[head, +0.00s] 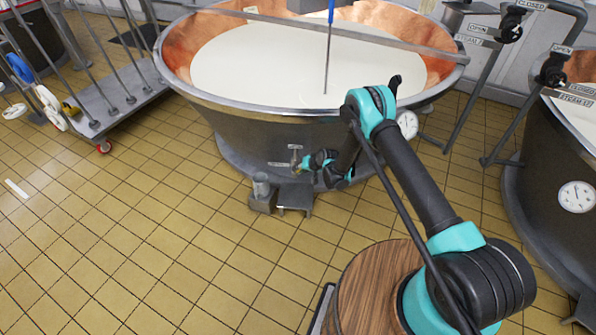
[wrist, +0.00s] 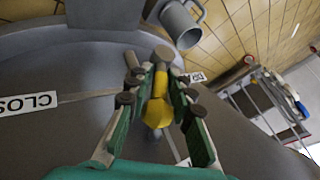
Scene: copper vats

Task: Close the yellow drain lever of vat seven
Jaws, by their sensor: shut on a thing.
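The yellow drain lever (wrist: 158,113) is between the two fingers of my gripper (wrist: 159,90) in the wrist view, and the fingers are closed on it. A dull round metal end of the fitting shows just above it. The vat (head: 235,125) is a large grey tub with a copper inside, full of white liquid. In the head view my gripper (head: 306,164) is low at the vat's front wall, and the lever is mostly hidden there.
A grey metal mug (wrist: 181,22) is beyond the lever; it also shows on the floor side of the vat (head: 261,185). A low grey stool (head: 295,197) is beside it. A wheeled cart (head: 115,100) is at left, another vat (head: 540,165) at right.

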